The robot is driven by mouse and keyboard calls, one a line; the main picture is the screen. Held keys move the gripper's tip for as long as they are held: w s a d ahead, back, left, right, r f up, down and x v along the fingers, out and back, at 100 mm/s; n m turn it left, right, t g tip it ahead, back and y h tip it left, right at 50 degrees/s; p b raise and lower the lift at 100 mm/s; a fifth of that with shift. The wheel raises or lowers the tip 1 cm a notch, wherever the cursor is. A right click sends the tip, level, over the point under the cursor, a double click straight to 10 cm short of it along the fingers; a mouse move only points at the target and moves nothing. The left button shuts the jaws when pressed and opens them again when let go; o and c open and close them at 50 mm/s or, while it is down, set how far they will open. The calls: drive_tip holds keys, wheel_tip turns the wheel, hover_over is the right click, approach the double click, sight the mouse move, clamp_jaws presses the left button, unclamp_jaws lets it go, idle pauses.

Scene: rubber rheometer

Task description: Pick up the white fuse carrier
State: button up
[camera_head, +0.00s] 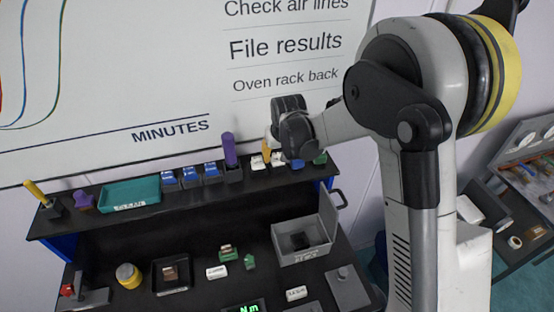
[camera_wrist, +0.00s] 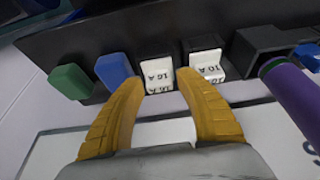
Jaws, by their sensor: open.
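Two white fuse carriers stand in black holders on the shelf. In the wrist view, one white carrier (camera_wrist: 157,73), marked 16 A, lies between the tips of my gripper (camera_wrist: 157,88); the other white carrier (camera_wrist: 205,65), marked 10 A, is to its right. My yellow fingers are apart and nothing is held. I cannot tell whether they touch the carrier. In the head view, my gripper (camera_head: 268,147) is at the shelf's right part, partly hiding the right white carrier (camera_head: 278,158). The left white carrier (camera_head: 257,163) shows beside it.
A blue carrier (camera_wrist: 115,70) and a green carrier (camera_wrist: 70,82) stand left of the white ones in the wrist view. A purple upright handle (camera_head: 229,149) stands close by. The shelf also holds blue carriers (camera_head: 190,174) and a teal tray (camera_head: 132,193). A grey bin (camera_head: 302,256) sits below.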

drive_tip(key=shift+s, duration=0.15)
drive_tip(key=shift+c, duration=0.8)
clamp_jaws()
drive_tip(key=shift+r, duration=0.15)
